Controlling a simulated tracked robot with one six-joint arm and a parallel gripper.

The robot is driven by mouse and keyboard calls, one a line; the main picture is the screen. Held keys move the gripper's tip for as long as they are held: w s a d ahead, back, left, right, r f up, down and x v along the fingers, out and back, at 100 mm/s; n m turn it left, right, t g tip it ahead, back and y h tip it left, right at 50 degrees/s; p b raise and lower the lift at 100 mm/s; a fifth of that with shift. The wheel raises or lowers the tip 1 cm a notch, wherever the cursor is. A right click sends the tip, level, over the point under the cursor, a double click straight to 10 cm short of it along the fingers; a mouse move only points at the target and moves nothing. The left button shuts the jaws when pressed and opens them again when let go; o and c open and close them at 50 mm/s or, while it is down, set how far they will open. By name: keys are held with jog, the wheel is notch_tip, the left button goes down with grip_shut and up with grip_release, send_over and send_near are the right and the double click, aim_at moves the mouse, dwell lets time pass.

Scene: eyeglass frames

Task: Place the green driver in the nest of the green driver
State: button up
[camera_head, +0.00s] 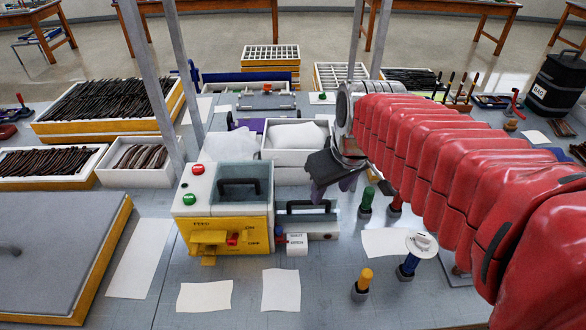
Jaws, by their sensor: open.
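A green-topped driver (367,196) stands upright on the grey table, right of centre, with a dark base (364,212) under it. I cannot tell how deep it sits in that base. My gripper (335,183) is open, above and to the left of the green driver, apart from it and with nothing seen between its fingers. It hangs in front of the white tray (290,158). A red-topped driver (396,203) stands just right of the green one. A yellow-topped driver (363,281) and a blue one (408,266) under a white disc stand nearer the front.
A white and yellow machine (225,215) with red and green buttons stands left of the drivers. A grey box with a black handle (308,218) is beside it. My red-sleeved arm covers the right side.

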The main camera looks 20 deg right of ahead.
jog(key=s+a+m+t, duration=0.1)
jog(key=s+a+m, duration=0.1)
jog(key=s+a, duration=0.3)
jog(key=s, duration=0.3)
jog(key=shift+s+a+t, duration=0.25)
jog(key=shift+s+t, duration=0.05)
jog(key=shift+s, duration=0.05)
jog(key=shift+c, duration=0.5)
jog(key=shift+a, duration=0.1)
jog(key=shift+c, duration=1.1)
jog(key=shift+a, duration=0.2)
